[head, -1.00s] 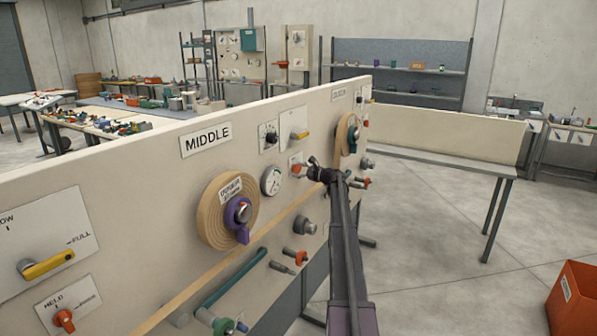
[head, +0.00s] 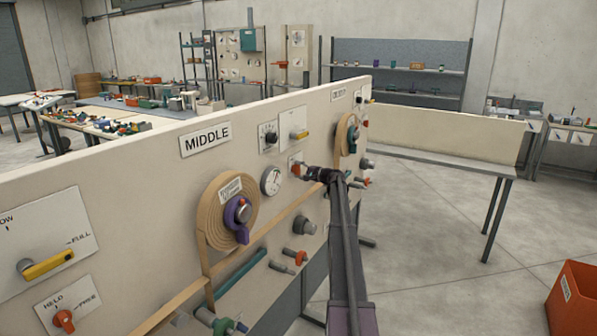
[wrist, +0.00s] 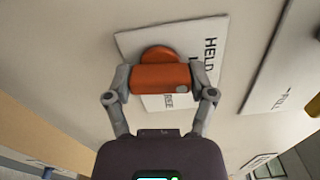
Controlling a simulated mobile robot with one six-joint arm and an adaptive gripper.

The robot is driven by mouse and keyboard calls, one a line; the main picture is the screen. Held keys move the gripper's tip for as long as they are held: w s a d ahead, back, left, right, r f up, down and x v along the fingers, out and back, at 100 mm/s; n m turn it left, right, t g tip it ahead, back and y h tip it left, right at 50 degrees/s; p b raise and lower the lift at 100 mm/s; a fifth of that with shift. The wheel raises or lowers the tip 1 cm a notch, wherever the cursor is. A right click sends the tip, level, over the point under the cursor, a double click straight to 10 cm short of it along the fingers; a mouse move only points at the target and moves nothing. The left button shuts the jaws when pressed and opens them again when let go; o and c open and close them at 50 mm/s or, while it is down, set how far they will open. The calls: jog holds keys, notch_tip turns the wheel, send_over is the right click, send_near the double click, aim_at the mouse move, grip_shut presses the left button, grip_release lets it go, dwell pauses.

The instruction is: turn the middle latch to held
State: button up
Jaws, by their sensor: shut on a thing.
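The middle latch is an orange knob with a bar handle. In the wrist view the latch (wrist: 150,79) lies level across the picture, with a pale dot at its right end. On its white plate (wrist: 130,42), HELD shows at the right and FREE just below the handle, partly covered. My gripper (wrist: 151,80) has its two grey fingers closed on the handle's ends. In the head view, my gripper (head: 309,172) reaches in from the right to the small orange latch (head: 296,168). The latch's exact pointing is hard to read there.
The MIDDLE sign (head: 206,139) is above a wound coil (head: 216,205) with a purple knob (head: 238,219). A gauge (head: 271,180) and a yellow-handled lever (head: 301,134) are close to the latch. Several fittings stick out below, including an orange one (head: 300,256).

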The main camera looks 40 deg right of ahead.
jog(key=shift+w+n, duration=0.1)
jog(key=shift+n, duration=0.5)
jog(key=o, duration=1.1)
jog(key=shift+c, duration=0.2)
jog(key=shift+s+d, duration=0.1)
jog(key=shift+s, duration=0.1)
jog(key=v, duration=1.1)
jog(key=shift+s, duration=0.35)
